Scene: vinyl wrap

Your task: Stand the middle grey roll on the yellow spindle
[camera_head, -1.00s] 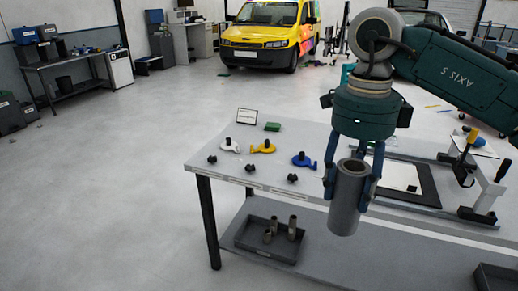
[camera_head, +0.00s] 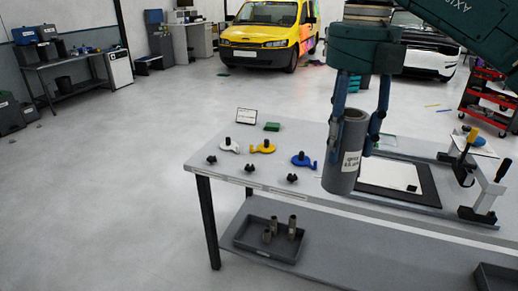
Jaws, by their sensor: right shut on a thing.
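My right gripper (camera_head: 359,112) comes down from the top right and is shut on a grey roll (camera_head: 342,172), a hollow upright cylinder with a small white label. The roll hangs in front of the table's front edge, right of the blue spindle. The yellow spindle (camera_head: 263,147), a flat yellow base with a dark post, stands on the table between the white spindle (camera_head: 229,145) and the blue spindle (camera_head: 303,160). Its post is bare. Smaller grey-brown rolls (camera_head: 291,228) stand in the dark tray on the lower shelf. My left gripper is not in view.
Several black knobs (camera_head: 250,168) lie along the front edge of the table (camera_head: 222,165). A small sign (camera_head: 246,116) and a green block (camera_head: 272,126) stand behind the spindles. A dark-framed board (camera_head: 395,179) and clamps (camera_head: 485,195) occupy the right. The tray (camera_head: 250,244) is below.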

